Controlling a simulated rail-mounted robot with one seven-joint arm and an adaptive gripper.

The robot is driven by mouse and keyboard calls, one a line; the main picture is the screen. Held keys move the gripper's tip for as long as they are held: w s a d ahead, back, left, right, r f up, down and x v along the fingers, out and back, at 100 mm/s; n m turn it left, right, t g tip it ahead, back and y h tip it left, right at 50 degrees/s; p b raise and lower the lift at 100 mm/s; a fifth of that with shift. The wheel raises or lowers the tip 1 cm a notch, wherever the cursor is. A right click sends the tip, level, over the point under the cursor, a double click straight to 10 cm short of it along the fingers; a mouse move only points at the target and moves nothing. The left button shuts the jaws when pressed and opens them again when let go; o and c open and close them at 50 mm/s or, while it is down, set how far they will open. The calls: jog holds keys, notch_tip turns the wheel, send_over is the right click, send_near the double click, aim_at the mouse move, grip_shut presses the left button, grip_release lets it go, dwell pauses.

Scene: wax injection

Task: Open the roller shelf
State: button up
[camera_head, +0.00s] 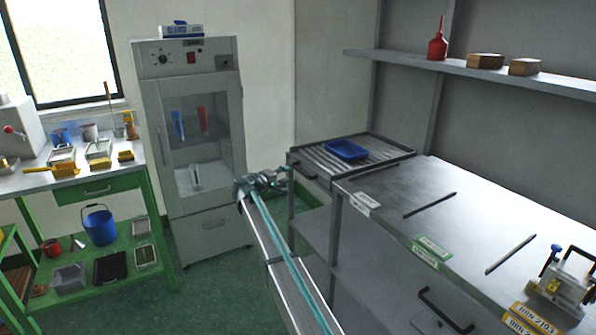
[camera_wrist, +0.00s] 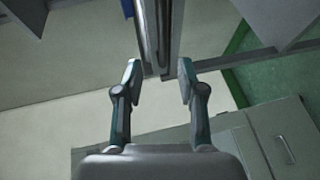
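The roller shelf (camera_head: 385,148) is a grey metal frame of rollers at the end of the workbench, level with its top. A blue tray (camera_head: 346,149) rests on the rollers. A dark handle (camera_head: 303,172) is on its front-left side. My gripper (camera_head: 281,181) is just left of this handle. In the wrist view my gripper (camera_wrist: 159,78) is open, with two fingers apart and nothing clasped. A long metal edge with a dark bar (camera_wrist: 157,35) lies ahead of the gap between the fingertips. I cannot tell whether the fingers touch it.
A grey cabinet (camera_head: 200,145) with a glass door stands behind to the left. A green workbench (camera_head: 85,185) with tools is at far left. The steel workbench (camera_head: 450,205) has a black drawer handle (camera_head: 445,310) and a clamp device (camera_head: 562,283). Green floor lies between the benches.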

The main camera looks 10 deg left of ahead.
aim_at(298, 171)
jog(key=x, duration=0.9)
jog(key=shift+w+f, duration=0.15)
jog(key=shift+w, duration=0.25)
grip_shut()
